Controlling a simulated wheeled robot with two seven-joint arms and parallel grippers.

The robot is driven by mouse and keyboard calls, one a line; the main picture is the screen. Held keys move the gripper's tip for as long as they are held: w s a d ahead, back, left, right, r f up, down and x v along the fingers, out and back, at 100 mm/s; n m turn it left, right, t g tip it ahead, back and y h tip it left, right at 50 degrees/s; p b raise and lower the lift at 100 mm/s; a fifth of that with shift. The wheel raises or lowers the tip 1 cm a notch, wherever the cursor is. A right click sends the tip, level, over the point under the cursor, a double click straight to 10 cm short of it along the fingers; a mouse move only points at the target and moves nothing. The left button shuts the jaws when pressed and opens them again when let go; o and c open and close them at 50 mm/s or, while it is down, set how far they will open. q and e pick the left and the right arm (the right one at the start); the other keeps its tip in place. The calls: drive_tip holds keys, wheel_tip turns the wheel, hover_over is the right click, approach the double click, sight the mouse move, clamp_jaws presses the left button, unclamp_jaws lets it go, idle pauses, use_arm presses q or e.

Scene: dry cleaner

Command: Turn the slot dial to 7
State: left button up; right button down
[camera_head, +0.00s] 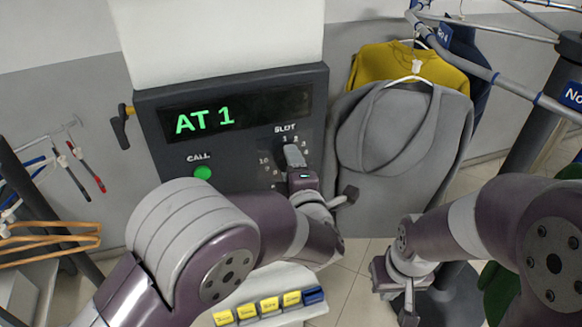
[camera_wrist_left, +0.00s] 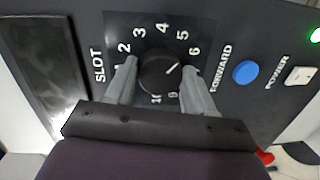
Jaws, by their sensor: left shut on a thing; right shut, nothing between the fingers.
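The slot dial (camera_wrist_left: 156,73) is a round black knob with a white mark, ringed by white numbers on the dark control panel (camera_head: 236,146). In the left wrist view the mark points roughly toward 6; 7 and 8 are hidden by a finger. My left gripper (camera_head: 294,158) has its two grey fingers on either side of the dial, shut on it. In the head view the gripper covers the dial. The green display (camera_head: 205,120) reads "AT 1". My right gripper (camera_head: 408,305) is shut and empty, low at right, away from the panel.
The green call button (camera_head: 203,173) is on the panel. The blue forward button (camera_wrist_left: 246,72) and white power switch (camera_wrist_left: 299,76) are beside the dial. A grey garment (camera_head: 400,150) hangs close to the right of the panel. Yellow tags (camera_head: 246,311) lie below.

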use_arm(q)
drive_tip(key=shift+f+m+g+y+p, duration=0.1)
drive_tip(key=shift+m+g+y+p, duration=0.2)
drive_tip(key=shift+m+p, duration=1.25)
drive_tip(key=shift+f+m+g+y+p, duration=0.1)
drive_tip(key=shift+m+g+y+p, duration=0.25)
drive_tip(key=shift+m, duration=2.5)
drive_tip(key=o, duration=1)
drive_tip(key=shift+s+r+t, duration=0.1)
drive_tip(key=shift+t, duration=0.15)
